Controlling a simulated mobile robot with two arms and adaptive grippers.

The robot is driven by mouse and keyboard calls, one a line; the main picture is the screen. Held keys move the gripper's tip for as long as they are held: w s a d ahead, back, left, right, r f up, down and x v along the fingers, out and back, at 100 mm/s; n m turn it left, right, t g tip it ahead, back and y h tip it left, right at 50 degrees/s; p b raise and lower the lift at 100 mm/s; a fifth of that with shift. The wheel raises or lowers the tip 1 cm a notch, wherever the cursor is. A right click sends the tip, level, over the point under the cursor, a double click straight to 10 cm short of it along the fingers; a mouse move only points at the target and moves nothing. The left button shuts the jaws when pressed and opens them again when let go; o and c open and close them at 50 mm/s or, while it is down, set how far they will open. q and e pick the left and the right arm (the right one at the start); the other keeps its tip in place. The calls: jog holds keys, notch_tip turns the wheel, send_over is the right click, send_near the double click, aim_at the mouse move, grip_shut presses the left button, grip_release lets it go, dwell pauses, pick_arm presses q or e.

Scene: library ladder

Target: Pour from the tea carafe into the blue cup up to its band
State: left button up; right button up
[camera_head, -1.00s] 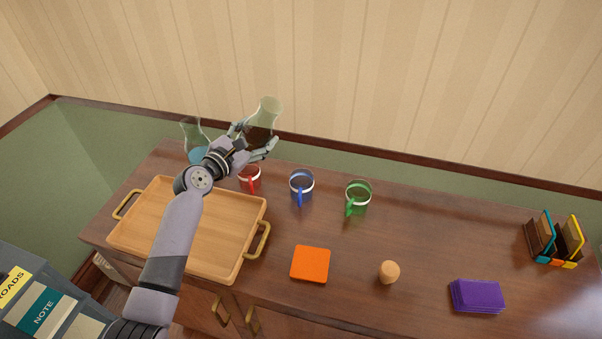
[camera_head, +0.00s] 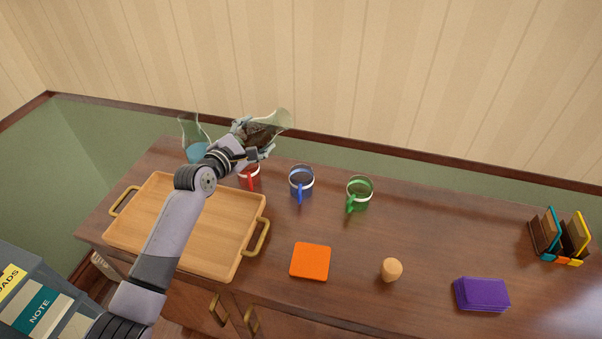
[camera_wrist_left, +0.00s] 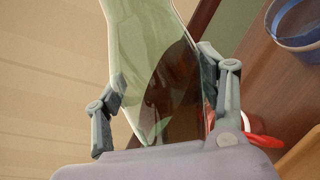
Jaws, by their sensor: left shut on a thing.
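My left gripper (camera_head: 254,138) is shut on the tea carafe (camera_head: 275,122), a clear glass vessel with dark brown tea in it. The carafe is held above the back of the cabinet top, tilted with its mouth up and to the right. In the left wrist view the carafe (camera_wrist_left: 150,30) sits between the fingers and its tea lies slanted along one side. No stream shows. The blue cup (camera_head: 301,188), with a pale band near its rim, stands upright below and right of the carafe mouth; its inside is dark and its fill level is unclear. My right gripper is not in view.
A red cup (camera_head: 250,182) stands left of the blue cup, a green cup (camera_head: 359,194) right. A glass carafe with blue liquid (camera_head: 196,153) stands behind the wooden tray (camera_head: 180,235). An orange square (camera_head: 310,261), cork (camera_head: 391,269), purple stack (camera_head: 481,294) and book rack (camera_head: 560,240) lie nearer or right.

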pick_arm(q)
jog(key=shift+w+r, duration=0.1)
jog(key=shift+r, duration=0.05)
jog(key=shift+a+m, duration=0.15)
jog(key=shift+m, duration=0.15)
jog(key=shift+b, duration=0.3)
jog(key=shift+a+m+y, duration=0.1)
jog(key=shift+m+y, duration=0.2)
jog(key=shift+r, duration=0.1)
jog(key=shift+a+r, duration=0.1)
dwell(0.4)
jog(key=shift+m, duration=0.3)
